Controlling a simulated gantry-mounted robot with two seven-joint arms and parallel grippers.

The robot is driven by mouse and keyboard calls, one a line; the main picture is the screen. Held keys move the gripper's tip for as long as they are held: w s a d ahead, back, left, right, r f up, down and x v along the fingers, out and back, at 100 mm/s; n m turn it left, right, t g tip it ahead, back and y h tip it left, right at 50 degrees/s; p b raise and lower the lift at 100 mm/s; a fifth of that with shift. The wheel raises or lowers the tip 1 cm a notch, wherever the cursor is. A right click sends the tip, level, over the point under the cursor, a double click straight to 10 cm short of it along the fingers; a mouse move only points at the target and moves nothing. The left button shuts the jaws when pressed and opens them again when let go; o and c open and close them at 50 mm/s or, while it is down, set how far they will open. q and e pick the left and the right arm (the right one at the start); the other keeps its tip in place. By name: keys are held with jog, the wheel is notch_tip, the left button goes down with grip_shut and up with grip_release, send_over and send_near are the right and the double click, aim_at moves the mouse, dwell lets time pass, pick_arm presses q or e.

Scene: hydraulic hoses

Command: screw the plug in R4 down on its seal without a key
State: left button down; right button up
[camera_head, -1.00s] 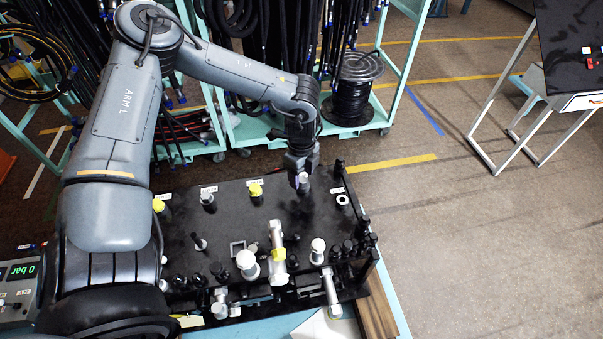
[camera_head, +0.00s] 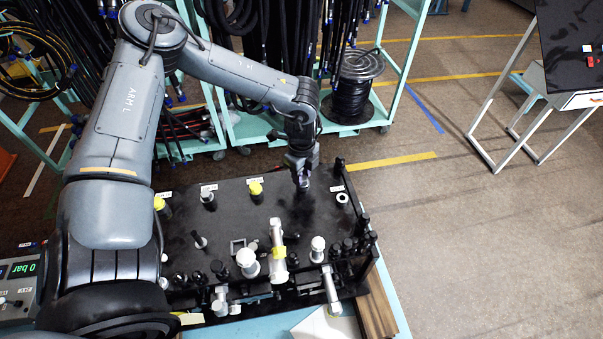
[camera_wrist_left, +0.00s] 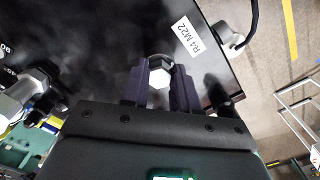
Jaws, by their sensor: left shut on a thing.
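The plug (camera_wrist_left: 160,76) shows in the left wrist view as a pale hexagonal head with a dark ring around it, beside a white label (camera_wrist_left: 189,37) reading "R4 M22". My left gripper (camera_wrist_left: 160,88) points down at the black block with its two dark purple fingers on either side of the plug, shut on it. In the head view my left gripper (camera_head: 303,187) is at the block's back right, and it hides the plug there. The seal and any gap under the plug's head cannot be made out. My right gripper is not in view.
The black block (camera_head: 220,225) carries yellow-capped fittings (camera_head: 256,190), upright silver fittings (camera_head: 278,250) and several dark fittings along its front. A pale ring (camera_head: 342,198) lies right of the gripper. A hose rack and a cable reel (camera_head: 360,66) stand behind.

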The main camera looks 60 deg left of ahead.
pick_arm(q)
jog(key=shift+f+m+b, duration=0.15)
jog(key=shift+m+b, duration=1.25)
jog(key=shift+m, duration=0.6)
jog(key=shift+w+m+b, duration=0.1)
jog(key=shift+m+b, duration=0.35)
jog(key=shift+m, duration=0.45)
jog(key=m+b, duration=0.1)
jog(key=m, duration=0.2)
jog(key=shift+b, duration=0.4)
jog(key=shift+w+m+b, duration=0.1)
jog(key=shift+m+b, duration=0.4)
jog(key=shift+m, duration=1.1)
